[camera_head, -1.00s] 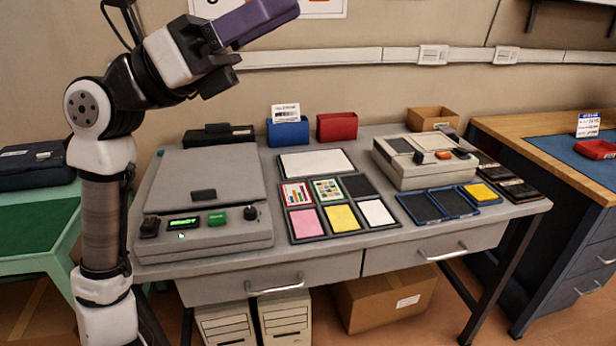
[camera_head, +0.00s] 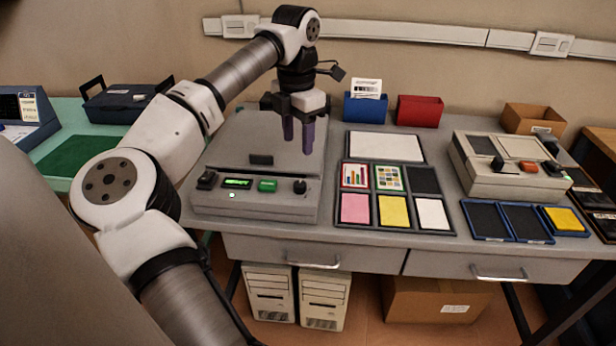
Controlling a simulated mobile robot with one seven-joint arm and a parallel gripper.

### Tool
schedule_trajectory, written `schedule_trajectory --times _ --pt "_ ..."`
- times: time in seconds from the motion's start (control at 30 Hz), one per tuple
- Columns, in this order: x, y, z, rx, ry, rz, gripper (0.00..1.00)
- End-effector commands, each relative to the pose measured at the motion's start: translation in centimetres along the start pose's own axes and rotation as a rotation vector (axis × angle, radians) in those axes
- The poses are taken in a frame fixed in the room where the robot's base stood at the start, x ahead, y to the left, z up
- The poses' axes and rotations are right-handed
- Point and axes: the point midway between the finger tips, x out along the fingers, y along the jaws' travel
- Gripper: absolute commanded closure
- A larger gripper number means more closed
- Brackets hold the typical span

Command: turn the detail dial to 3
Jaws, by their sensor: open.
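A grey flatbed machine (camera_head: 215,203) stands at the left of the grey desk. Its front panel holds a lit green display (camera_head: 238,184), a green button (camera_head: 267,186) and a small black round dial (camera_head: 299,187) at the right end. The markings on the dial are too small to read, so its setting cannot be told. My gripper (camera_head: 299,148) points down with two purple fingers, open and empty. It hangs over the right part of the machine's lid, behind and above the dial, apart from it.
Paper trays with coloured cards (camera_head: 395,212) lie right of the machine. A second grey device (camera_head: 505,168) stands further right, with blue-edged pads before it. Blue (camera_head: 365,108) and red (camera_head: 419,111) bins stand at the back. The space in front of the dial is clear.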

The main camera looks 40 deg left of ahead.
Motion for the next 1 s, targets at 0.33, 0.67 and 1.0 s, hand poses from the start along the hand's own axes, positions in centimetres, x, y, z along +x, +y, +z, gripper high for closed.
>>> schedule_trajectory --times 0.33,0.67,1.0 --pt "7.4 -0.1 0.1 0.003 -0.002 -0.004 0.52" --pt "11.2 -0.2 0.1 0.002 -0.004 -0.002 0.52" --pt "11.5 -0.2 0.2 0.003 -0.004 -0.002 0.54"
